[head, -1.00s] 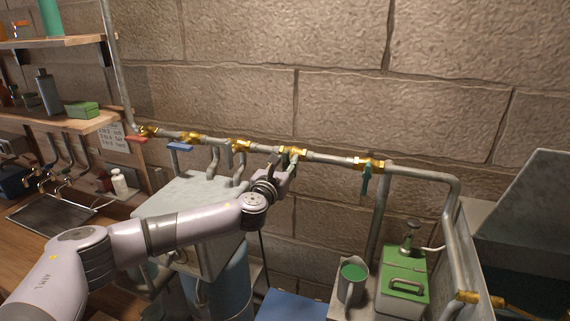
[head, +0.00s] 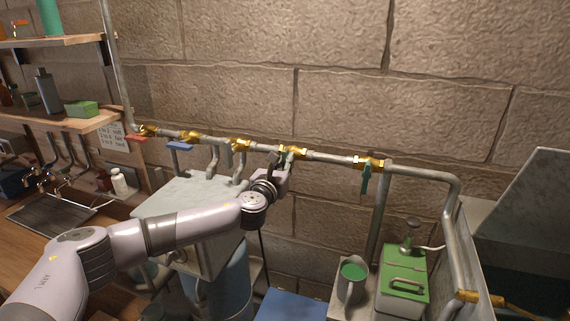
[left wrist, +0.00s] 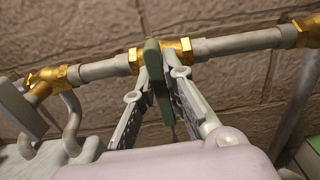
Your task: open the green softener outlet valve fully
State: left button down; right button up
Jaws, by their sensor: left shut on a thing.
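The green valve lever (left wrist: 155,75) sits on a brass valve body (left wrist: 162,54) in the left wrist view and points away from the pipe, towards my gripper. My left gripper (left wrist: 160,88) is shut on this lever, with one finger on each side of it. In the head view, my left gripper (head: 279,160) is just below the brass valve (head: 293,153) in the middle of the wall pipe. The fingers partly hide the lever there. My right gripper is not in view.
Along the same pipe are a red lever (head: 137,138), a blue lever (head: 180,147) and a teal-green lever (head: 366,178) hanging down at right. A grey tank (head: 190,205) stands below my forearm. A green-topped box (head: 405,285) and a jug (head: 352,282) stand lower right.

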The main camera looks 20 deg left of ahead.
pick_arm(q)
jog(key=n+b, duration=0.1)
jog(key=n, duration=0.3)
jog(key=shift+a+f+b, duration=0.15)
jog(key=shift+b, duration=0.15)
jog(key=n+b, duration=0.1)
jog(key=n, duration=0.3)
jog(key=shift+a+f+n, duration=0.1)
jog(key=shift+n, duration=0.2)
jog(key=n+b, duration=0.1)
jog(key=n, duration=0.3)
jog(key=n+b, duration=0.1)
jog(key=n, duration=0.4)
jog(key=shift+a+f, duration=0.15)
jog(key=shift+f, duration=0.05)
jog(key=shift+n, duration=0.3)
jog(key=c, duration=1.7)
grip_release()
jog(key=shift+o, duration=0.2)
